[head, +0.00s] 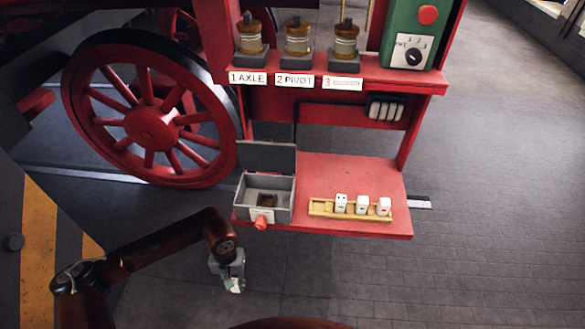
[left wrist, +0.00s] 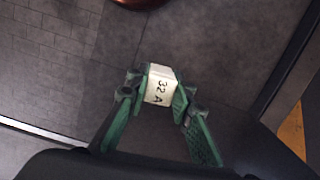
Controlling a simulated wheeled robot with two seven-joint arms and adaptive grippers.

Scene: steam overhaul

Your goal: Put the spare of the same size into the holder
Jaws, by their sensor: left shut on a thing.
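My left gripper (head: 233,284) is shut on a white fuse block (left wrist: 160,84) marked "32 A", which shows in the left wrist view between the green fingers. In the head view the gripper hangs in front of and below the red shelf, over the floor. A grey box (head: 243,203) with its lid raised stands on the shelf's left part; a dark holder (head: 267,200) shows inside, and it looks empty. Several white spares stand on a yellow rack (head: 320,208) right of the box; their markings are too small to read. My right gripper is not in view.
A red knob or lever (head: 261,222) sticks out at the box's front. The red shelf (head: 350,175) is bare behind the rack. Above are lubricators labelled 1 AXLE, 2 PIVOT and 3, and a green control box (head: 400,45). A red spoked wheel (head: 150,128) stands at left.

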